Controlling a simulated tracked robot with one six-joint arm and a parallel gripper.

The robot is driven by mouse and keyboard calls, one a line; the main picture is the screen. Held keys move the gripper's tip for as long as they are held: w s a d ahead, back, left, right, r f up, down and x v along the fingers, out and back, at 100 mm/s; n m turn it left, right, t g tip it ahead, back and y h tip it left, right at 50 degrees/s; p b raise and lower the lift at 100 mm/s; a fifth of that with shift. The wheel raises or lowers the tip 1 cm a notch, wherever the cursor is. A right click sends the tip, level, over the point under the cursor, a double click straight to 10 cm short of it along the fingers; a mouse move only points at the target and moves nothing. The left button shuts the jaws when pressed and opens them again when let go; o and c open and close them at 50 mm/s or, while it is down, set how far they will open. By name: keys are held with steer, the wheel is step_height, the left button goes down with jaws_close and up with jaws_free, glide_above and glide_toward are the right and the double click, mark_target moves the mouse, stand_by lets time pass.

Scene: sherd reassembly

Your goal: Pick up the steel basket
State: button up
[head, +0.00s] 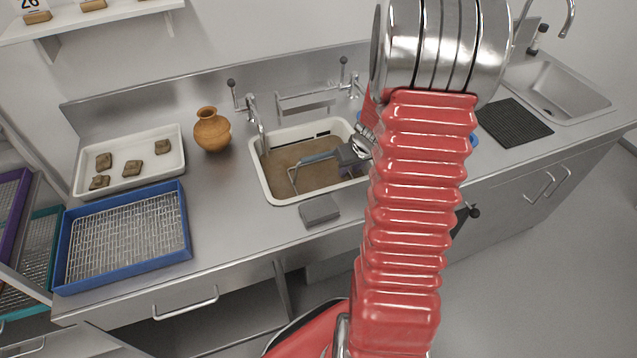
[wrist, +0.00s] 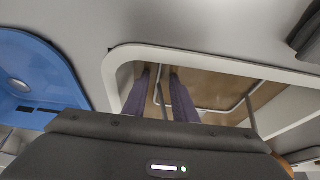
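A steel wire loop (head: 293,178), which looks like the basket's handle, stands up out of a white basin (head: 262,188) filled with brown, murky-looking content. The rest of the basket is hidden. My gripper (head: 305,160) reaches from the right over the basin, its fingers by the top of the wire. In the wrist view the two dark bluish fingers (wrist: 162,72) are apart, with a thin length of wire showing in the gap between them. More of the wire (wrist: 215,109) runs to the right of the fingers. I cannot tell whether either finger touches it.
A grey block (head: 320,211) lies before the basin. An orange jar (head: 212,130), a white tray (head: 82,187) of sherds and a blue mesh-bottomed tray (head: 180,215) stand left. A tap (head: 257,118) rises behind the basin. A blue bowl-like thing (wrist: 35,65) shows in the wrist view.

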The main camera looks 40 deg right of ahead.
steer(key=shift+f, duration=0.15)
steer(key=shift+x, duration=2.6)
jaws_close()
